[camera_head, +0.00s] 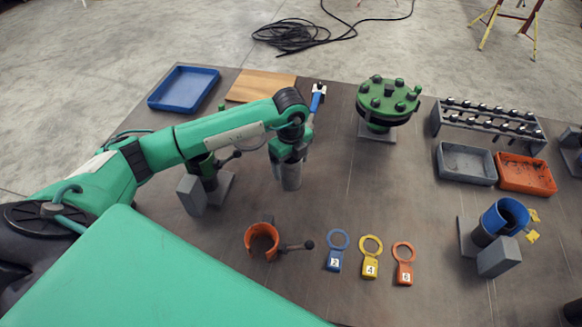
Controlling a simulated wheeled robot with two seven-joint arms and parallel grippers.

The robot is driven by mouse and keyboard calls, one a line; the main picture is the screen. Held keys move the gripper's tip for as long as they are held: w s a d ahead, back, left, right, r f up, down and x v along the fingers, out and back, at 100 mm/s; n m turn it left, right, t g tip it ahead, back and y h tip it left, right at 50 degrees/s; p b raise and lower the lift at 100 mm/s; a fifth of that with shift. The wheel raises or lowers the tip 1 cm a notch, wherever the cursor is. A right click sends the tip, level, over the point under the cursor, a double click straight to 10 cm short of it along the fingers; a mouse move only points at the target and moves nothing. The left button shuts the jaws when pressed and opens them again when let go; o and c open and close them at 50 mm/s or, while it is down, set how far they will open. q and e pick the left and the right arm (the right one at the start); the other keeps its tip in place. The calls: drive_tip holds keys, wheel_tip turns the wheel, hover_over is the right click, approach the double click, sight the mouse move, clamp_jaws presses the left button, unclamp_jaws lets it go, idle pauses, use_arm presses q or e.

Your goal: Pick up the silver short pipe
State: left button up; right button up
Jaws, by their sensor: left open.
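The silver short pipe (291,181) stands upright near the middle of the table, a grey cylinder whose upper part is hidden. My left gripper (287,162) points down right over it, at its top end. The jaws are open; the fingers are small and partly covered by the wrist, so I cannot tell whether they touch the pipe. My right gripper does not show.
A green flanged pipe (387,100) stands behind to the right. A vise (207,185) is left of the gripper, an orange clamp ring (262,241) in front. Numbered tags (371,257) lie front right. A blue tray (184,89) is back left. Bare table lies right of the pipe.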

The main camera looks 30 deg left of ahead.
use_arm(q)
drive_tip(key=c, duration=1.3)
drive_tip(key=shift+r, duration=0.1)
